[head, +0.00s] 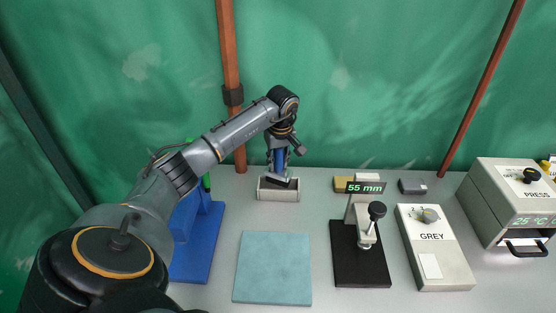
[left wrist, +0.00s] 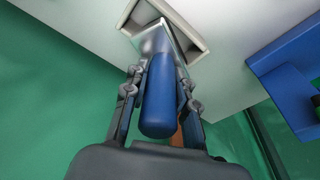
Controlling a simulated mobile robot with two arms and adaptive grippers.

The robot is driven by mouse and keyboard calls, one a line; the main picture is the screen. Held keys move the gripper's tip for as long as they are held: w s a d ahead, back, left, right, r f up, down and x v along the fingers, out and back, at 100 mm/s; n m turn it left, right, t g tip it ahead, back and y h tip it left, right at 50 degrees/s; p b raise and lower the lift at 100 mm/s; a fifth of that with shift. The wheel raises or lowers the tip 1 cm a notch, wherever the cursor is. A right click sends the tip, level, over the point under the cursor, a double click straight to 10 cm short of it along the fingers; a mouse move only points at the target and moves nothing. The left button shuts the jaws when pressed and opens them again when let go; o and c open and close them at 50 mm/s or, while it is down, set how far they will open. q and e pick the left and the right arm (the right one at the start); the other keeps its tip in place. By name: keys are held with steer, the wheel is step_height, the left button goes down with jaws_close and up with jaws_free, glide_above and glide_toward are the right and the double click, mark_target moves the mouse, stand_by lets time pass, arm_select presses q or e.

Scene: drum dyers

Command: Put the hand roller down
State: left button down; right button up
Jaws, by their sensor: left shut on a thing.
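The hand roller has a blue handle (left wrist: 160,95) and a metallic grey lower part. My left gripper (left wrist: 157,90) is shut on the blue handle in the left wrist view. In the head view, my left gripper (head: 280,155) is over the light grey open-topped holder (head: 278,195) at the back of the table. The roller's lower end reaches down into the mouth of the holder, which also shows in the left wrist view (left wrist: 197,42). I cannot tell whether the roller touches the holder's bottom. My right gripper does not show.
A blue stand (head: 200,245) is at the left, partly behind my arm. A teal pad (head: 272,268) lies in front. Small blocks (head: 412,186) lie at the back.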

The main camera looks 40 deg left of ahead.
mark_target(279, 174)
arm_select(q)
steer(key=shift+f, duration=0.2)
steer(key=c, duration=1.4)
jaws_free()
steer(key=o, duration=0.3)
steer(key=shift+o, duration=0.2)
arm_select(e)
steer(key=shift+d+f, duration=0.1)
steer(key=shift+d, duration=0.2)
arm_select(q)
steer(key=shift+r, duration=0.2)
steer(key=r+b, duration=0.1)
steer(key=r, duration=0.2)
steer(key=d+r, duration=0.1)
steer(key=r, duration=0.3)
steer(key=r+b, duration=0.1)
steer(key=r, duration=0.3)
steer(key=shift+s+d+r+b, duration=0.25)
steer(key=shift+s+d+b, duration=0.05)
steer(key=shift+s+b, duration=0.1)
steer(key=shift+s+r, duration=0.15)
steer(key=shift+r, duration=0.5)
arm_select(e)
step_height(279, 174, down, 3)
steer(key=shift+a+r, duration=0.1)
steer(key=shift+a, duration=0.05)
